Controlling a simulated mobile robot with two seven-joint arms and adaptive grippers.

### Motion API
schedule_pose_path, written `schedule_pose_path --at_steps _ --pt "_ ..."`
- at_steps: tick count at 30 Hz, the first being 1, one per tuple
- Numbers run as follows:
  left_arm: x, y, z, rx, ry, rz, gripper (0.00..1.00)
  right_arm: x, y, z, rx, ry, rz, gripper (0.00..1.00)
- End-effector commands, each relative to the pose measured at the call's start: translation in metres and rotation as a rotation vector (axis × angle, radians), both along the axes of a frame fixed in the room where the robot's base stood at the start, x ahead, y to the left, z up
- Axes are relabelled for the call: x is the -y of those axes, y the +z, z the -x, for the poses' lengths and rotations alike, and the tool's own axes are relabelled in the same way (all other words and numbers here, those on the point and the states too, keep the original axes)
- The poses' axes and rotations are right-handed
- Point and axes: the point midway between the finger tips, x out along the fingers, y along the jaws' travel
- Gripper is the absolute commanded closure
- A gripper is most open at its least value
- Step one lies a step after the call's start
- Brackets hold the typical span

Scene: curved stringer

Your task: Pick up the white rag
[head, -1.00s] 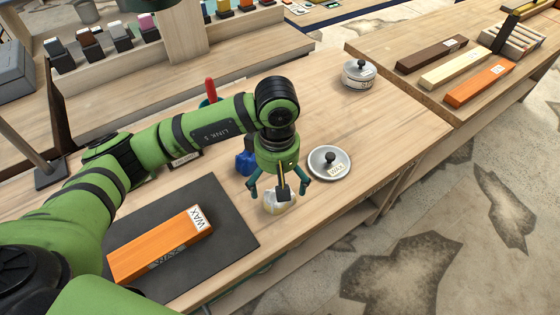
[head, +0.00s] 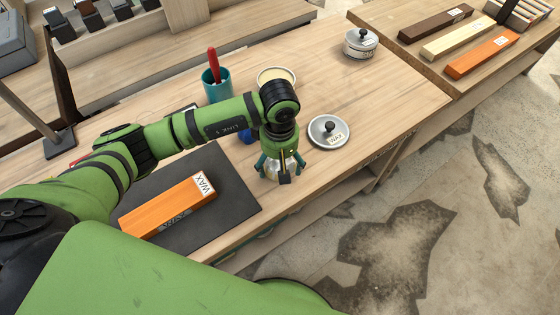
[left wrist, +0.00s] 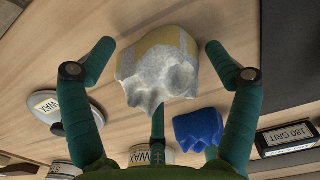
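The white rag (left wrist: 158,72), crumpled with a yellowish patch, lies on the wooden bench. In the head view only a little of it (head: 271,174) shows between the fingers of my left gripper (head: 278,172). That gripper is low over the rag. In the left wrist view its fingers (left wrist: 155,62) are spread wide around the rag, with a gap on both sides, so it is open. My right gripper is not in view.
A blue rag (left wrist: 198,130) lies close by. A WAX lid (head: 329,133), an open tin (head: 277,76) and a teal cup (head: 216,85) stand around. An orange block (head: 168,207) rests on a dark mat (head: 225,222). The bench's front edge is near.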

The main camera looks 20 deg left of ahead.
Motion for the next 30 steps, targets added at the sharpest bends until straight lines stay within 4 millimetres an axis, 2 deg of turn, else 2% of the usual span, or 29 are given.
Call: schedule_pose_path --at_steps 1,2,3,8,9,19,23,26,30 --pt "0.0 0.0 0.0 0.0 0.0 0.0 0.48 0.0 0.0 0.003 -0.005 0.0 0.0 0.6" --pt "0.0 0.0 0.0 0.0 0.0 0.0 0.6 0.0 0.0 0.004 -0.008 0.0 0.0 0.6" --pt "0.0 0.0 0.0 0.0 0.0 0.0 0.66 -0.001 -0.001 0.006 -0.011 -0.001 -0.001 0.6" --pt "0.0 0.0 0.0 -0.001 0.0 0.0 0.67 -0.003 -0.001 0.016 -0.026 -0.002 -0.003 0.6" --pt "0.0 0.0 0.0 -0.001 0.0 0.0 0.72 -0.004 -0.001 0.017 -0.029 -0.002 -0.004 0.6" --pt "0.0 0.006 0.0 0.001 0.0 -0.001 0.72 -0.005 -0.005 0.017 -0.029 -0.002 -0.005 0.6" --pt "0.0 0.021 -0.001 0.004 -0.002 -0.001 0.72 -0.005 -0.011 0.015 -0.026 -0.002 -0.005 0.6" --pt "0.0 0.039 -0.002 0.007 -0.001 0.001 0.72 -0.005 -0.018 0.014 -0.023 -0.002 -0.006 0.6" --pt "0.033 0.057 0.007 0.004 -0.009 0.004 0.72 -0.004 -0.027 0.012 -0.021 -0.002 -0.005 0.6"
